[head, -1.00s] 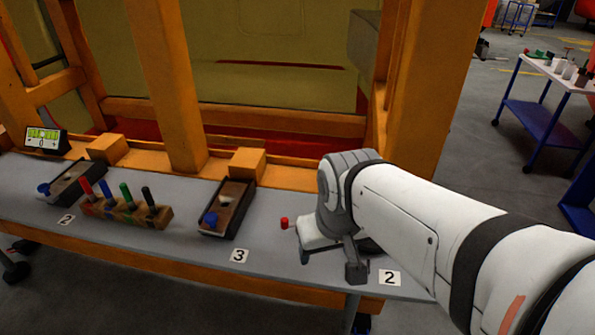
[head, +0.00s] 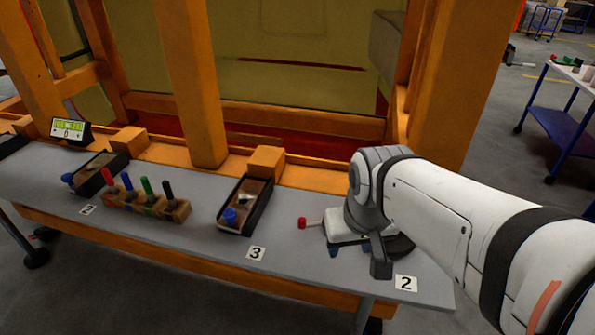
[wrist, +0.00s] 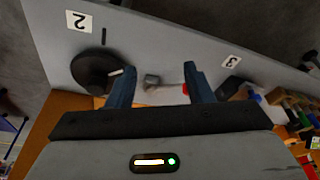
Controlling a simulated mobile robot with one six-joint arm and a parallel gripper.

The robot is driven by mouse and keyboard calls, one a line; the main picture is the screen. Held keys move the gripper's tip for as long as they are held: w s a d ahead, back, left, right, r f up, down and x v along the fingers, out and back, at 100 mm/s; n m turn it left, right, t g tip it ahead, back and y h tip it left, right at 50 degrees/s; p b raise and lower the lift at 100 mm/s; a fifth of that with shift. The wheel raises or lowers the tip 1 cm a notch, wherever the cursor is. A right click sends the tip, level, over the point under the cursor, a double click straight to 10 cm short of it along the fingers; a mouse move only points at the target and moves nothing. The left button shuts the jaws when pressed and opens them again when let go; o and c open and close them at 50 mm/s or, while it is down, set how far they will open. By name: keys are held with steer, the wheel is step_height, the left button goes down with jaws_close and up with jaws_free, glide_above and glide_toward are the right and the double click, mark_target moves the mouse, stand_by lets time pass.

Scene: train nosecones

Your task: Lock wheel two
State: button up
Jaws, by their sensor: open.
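A round dark wheel (wrist: 93,70) lies on the grey bench near a "2" label (wrist: 79,21); that label also shows in the head view (head: 405,283), where my wrist mostly hides the wheel. A short white pin sticks out at the wheel's side. Beside it are a small grey block (wrist: 152,80) and a white rod ending in a red knob (wrist: 186,89); the knob also shows in the head view (head: 302,222). My gripper (wrist: 158,70) is open and empty above the bench, the wheel by one finger and the knob by the other.
On the grey bench (head: 190,245) stand a dark tray with a blue knob (head: 245,205) by a "3" label (head: 257,253), a wooden block with coloured handles (head: 147,200) and a counter display (head: 71,130). Orange posts (head: 185,80) rise behind. A blue trolley (head: 565,125) stands right.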

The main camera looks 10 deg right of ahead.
steer(key=shift+n+y, duration=0.3)
steer(key=shift+n, duration=0.5)
steer(key=w+a, duration=0.1)
steer(key=w, duration=0.2)
steer(key=w+a, duration=0.1)
steer(key=w, duration=0.3)
steer(key=w+a, duration=0.1)
steer(key=w, duration=0.3)
steer(key=shift+w+b, duration=0.25)
steer(key=shift+b, duration=0.15)
steer(key=c, duration=0.6)
steer(key=shift+n+t+y, duration=0.3)
steer(key=shift+n, duration=0.5)
steer(key=w+a, duration=0.1)
steer(key=w, duration=0.2)
steer(key=w+a+f, duration=0.1)
steer(key=w, duration=0.2)
steer(key=w+a, duration=0.1)
steer(key=w, duration=0.2)
steer(key=shift+w+a+f+b, duration=0.3)
steer(key=shift+a, duration=0.05)
jaws_close()
